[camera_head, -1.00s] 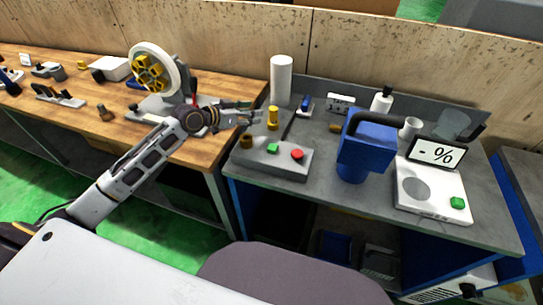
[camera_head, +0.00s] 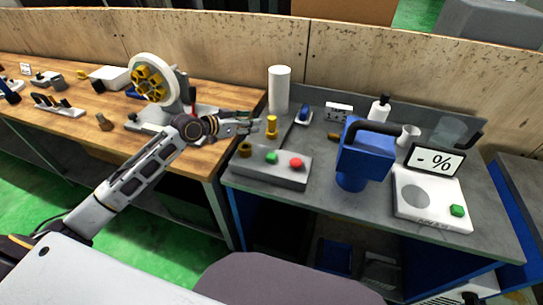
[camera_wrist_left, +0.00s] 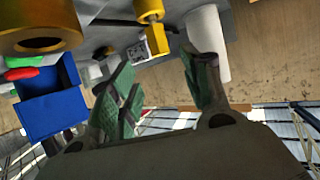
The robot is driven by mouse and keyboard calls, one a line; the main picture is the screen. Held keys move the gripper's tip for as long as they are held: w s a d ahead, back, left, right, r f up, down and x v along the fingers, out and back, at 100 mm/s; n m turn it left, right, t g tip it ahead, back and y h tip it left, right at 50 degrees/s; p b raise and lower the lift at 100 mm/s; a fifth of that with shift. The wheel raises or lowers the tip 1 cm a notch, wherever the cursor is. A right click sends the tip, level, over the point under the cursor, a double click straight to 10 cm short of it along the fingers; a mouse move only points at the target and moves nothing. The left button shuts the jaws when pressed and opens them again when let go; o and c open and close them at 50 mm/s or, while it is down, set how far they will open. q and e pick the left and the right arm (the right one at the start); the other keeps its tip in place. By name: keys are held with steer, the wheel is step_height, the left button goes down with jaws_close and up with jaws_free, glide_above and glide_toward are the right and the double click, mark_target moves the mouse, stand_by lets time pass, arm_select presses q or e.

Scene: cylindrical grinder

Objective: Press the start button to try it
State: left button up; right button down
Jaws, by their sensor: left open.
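A grey control box (camera_head: 270,174) sits at the left front of the grey bench. On its top are a green button (camera_head: 271,157), a red button (camera_head: 296,163) and a brown-gold ring (camera_head: 245,149). My left gripper (camera_head: 245,124) is open and empty, just behind and above the box's left end, beside a yellow post (camera_head: 271,125). In the left wrist view its green-padded fingers (camera_wrist_left: 162,90) stand apart with nothing between them. There the large gold ring (camera_wrist_left: 40,25) and the red button (camera_wrist_left: 25,73) show at the left. My right gripper is out of view.
A white cylinder (camera_head: 279,90) stands behind the yellow post. A blue device (camera_head: 362,155) stands right of the box, and a white scale (camera_head: 432,200) with its own green button (camera_head: 457,210) lies further right. A wheel machine (camera_head: 152,78) stands on the wooden bench (camera_head: 205,165).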

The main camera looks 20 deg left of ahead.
arm_select(q)
jaws_close()
stand_by(1.3)
